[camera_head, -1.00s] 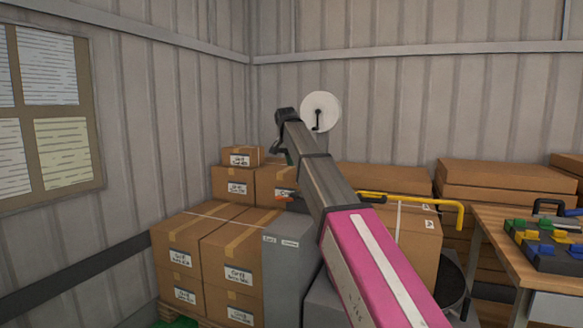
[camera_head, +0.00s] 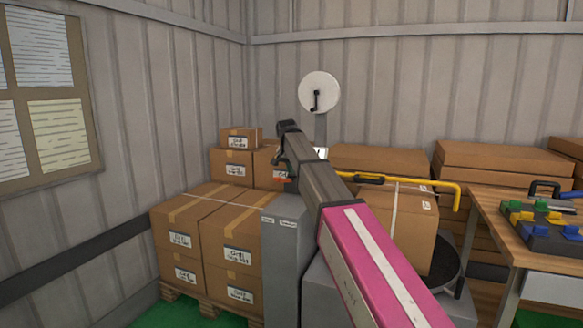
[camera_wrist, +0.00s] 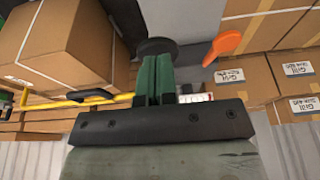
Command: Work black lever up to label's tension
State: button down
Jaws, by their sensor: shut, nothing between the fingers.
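My gripper (camera_wrist: 160,80) is shut and empty; its two green fingers are pressed together in the wrist view. In the head view it points down above a grey cabinet (camera_head: 285,250), mostly behind my arm. A black rounded knob or lever end (camera_wrist: 155,45) shows just beyond the fingertips in the wrist view; I cannot tell whether they touch. An orange handle (camera_wrist: 226,42) is right of it. The cabinet top carries small white labels (camera_head: 278,220), too small to read.
Stacked cardboard boxes (camera_head: 190,220) stand left of the cabinet. A yellow bar (camera_head: 435,186) with a black grip reaches across at the right, by a strapped box (camera_head: 400,225). A wooden workbench (camera_head: 490,215) stands farther right. A board with papers (camera_head: 55,125) hangs on the left wall.

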jog(key=shift+s+f, duration=0.25)
jog(key=shift+f, duration=0.05)
jog(key=s+f+t, duration=0.1)
jog(key=f, duration=0.2)
jog(key=s+f+t+h, duration=0.1)
jog(key=f, duration=0.3)
jog(key=s+a+f+t, duration=0.1)
jog(key=f, duration=0.2)
jog(key=shift+f+t, duration=0.4)
jog(key=shift+s+a+f, duration=0.1)
jog(key=shift+s+f, duration=0.05)
jog(key=shift+f, duration=0.4)
